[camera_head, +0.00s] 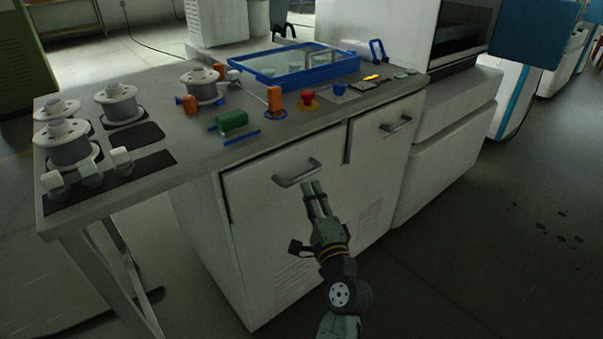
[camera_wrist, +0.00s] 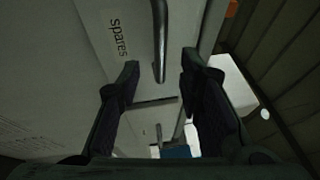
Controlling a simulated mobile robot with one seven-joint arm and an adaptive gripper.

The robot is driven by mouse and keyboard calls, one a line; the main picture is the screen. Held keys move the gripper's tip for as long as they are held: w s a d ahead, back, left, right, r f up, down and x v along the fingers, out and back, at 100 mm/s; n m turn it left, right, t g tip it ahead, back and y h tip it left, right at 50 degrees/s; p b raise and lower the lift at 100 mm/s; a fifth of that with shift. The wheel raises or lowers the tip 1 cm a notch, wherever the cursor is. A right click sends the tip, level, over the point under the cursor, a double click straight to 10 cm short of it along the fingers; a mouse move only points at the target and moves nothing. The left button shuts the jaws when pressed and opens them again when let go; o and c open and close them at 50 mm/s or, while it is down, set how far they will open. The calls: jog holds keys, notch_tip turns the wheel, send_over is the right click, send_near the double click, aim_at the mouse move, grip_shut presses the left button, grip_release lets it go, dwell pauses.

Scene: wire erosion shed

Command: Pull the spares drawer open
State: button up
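The spares drawer (camera_head: 252,190) is the left of two drawers in the pale cabinet under the worktop and looks shut. Its bar handle (camera_head: 296,174) also shows in the wrist view (camera_wrist: 160,35), beside a "spares" label (camera_wrist: 118,36). My gripper (camera_head: 313,186) is just below the handle's right end, pointing up at it. In the wrist view my gripper (camera_wrist: 160,66) is open, its dark fingers on either side of the handle's near end. No grip on the bar shows, and I cannot tell whether the fingers touch it.
A second drawer with its own handle (camera_head: 397,124) is to the right. Floor to the right of the cabinet is clear.

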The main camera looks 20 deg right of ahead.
aim_at(302, 174)
jog(key=w, duration=0.2)
jog(key=w+r+p, duration=0.1)
jog(key=w, duration=0.4)
jog(key=shift+w+d+r+p, duration=0.15)
jog(key=shift+p, duration=0.25)
jog(key=shift+c, duration=0.4)
grip_shut()
